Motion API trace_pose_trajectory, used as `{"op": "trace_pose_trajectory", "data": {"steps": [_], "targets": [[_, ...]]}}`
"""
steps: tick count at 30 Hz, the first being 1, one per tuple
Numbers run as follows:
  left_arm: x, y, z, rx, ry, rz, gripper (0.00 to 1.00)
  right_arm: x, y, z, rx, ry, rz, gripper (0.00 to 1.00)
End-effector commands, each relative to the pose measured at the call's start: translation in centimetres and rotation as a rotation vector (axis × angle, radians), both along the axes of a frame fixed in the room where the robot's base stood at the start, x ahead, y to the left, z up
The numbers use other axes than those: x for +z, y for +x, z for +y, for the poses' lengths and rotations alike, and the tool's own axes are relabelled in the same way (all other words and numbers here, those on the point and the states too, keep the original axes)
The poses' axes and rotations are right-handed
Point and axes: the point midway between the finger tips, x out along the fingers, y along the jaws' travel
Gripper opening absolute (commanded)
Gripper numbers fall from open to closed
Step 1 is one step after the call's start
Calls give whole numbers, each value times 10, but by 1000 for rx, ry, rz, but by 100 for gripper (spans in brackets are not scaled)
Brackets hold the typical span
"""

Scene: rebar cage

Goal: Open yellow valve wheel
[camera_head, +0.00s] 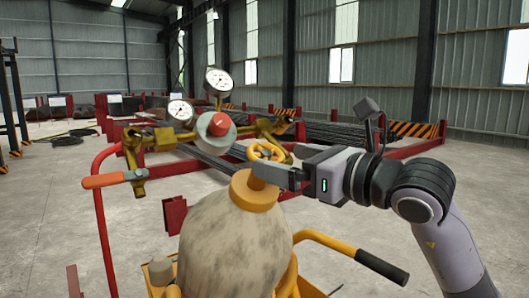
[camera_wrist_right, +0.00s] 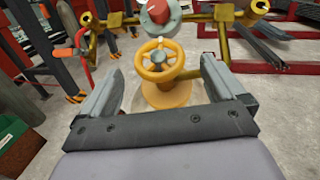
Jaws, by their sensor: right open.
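The yellow valve wheel (camera_head: 268,151) sits on top of a pale, stained gas cylinder (camera_head: 232,245), above its orange collar (camera_head: 253,192). In the right wrist view the spoked wheel (camera_wrist_right: 159,62) lies ahead, between the two finger lines. My right gripper (camera_head: 275,170) comes in from the right and is open; its near finger hides part of the wheel's lower side in the head view. In the wrist view its fingers (camera_wrist_right: 160,76) stand apart on the left and right of the wheel, with visible gaps. I cannot tell how far the tips reach along it. My left gripper is not in view.
A regulator with a red knob (camera_head: 219,124), brass pipes and two gauges (camera_head: 219,81) stands just behind the wheel. A red-handled lever (camera_head: 104,180) is at left. The cart's black-gripped handle (camera_head: 382,267) juts out at lower right. Open concrete floor surrounds the cart.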

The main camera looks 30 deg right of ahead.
Motion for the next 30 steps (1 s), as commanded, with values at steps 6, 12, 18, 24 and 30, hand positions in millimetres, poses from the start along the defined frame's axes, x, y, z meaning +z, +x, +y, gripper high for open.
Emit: {"op": "trace_pose_trajectory", "data": {"steps": [6,12,18,24,30], "targets": [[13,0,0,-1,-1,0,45,3,31,10,2,3,1,96],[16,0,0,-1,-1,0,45,1,45,15,2,0,-1,96],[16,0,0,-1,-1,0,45,0,46,15,2,-1,-1,96],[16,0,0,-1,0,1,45,0,46,15,2,0,-1,54],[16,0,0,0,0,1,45,0,46,15,3,-1,-1,40]]}}
